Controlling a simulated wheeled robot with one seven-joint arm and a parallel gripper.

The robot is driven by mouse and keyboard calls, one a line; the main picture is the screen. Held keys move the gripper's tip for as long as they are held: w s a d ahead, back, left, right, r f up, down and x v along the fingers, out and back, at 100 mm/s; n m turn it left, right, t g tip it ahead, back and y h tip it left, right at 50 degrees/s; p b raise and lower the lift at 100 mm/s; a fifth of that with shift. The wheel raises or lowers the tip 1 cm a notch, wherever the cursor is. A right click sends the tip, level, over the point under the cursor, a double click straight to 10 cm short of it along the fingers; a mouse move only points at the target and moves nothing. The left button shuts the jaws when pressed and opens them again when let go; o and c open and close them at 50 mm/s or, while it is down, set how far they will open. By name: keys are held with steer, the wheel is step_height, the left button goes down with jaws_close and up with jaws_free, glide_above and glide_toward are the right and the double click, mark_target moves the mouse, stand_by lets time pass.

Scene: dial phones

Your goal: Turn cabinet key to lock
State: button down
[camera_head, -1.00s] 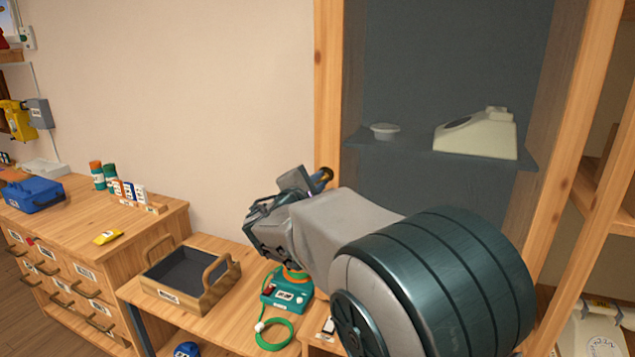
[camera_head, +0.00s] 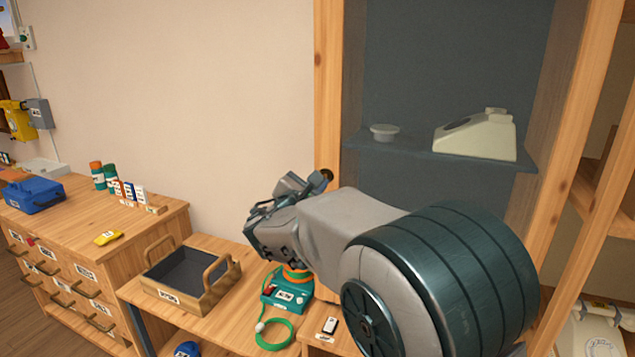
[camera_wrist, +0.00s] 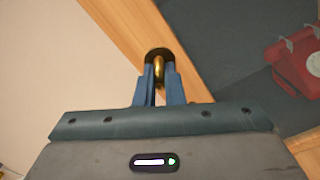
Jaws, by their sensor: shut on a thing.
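The cabinet is a tall wooden frame (camera_head: 327,80) with a dark grey-blue interior, right of centre in the head view; its wooden post (camera_wrist: 118,22) also shows in the wrist view. A brass key (camera_wrist: 160,66) stands in front of a dark round opening or plate (camera_wrist: 158,52) at the post. My gripper (camera_wrist: 160,76) has its blue fingers shut on the key, one on each side. In the head view my gripper (camera_head: 318,180) is at the post's left edge, largely hidden by my own wrist. The key's angle and its inner end cannot be made out.
A cream phone (camera_head: 476,136) and a small pale dish (camera_head: 384,131) stand on the cabinet shelf. A red phone (camera_wrist: 298,66) shows in the wrist view. Below are a teal device (camera_head: 287,290) with a green cord and a wooden tray (camera_head: 222,287). Bare wall lies left of the post.

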steer(key=n+p, duration=0.2)
steer(key=n, duration=0.3)
steer(key=shift+n, duration=0.4)
stand_by(0.4)
steer(key=c, duration=1.5)
jaws_free()
steer(key=b+v, duration=0.2)
steer(key=v, duration=1.1)
steer(key=shift+s, duration=0.4)
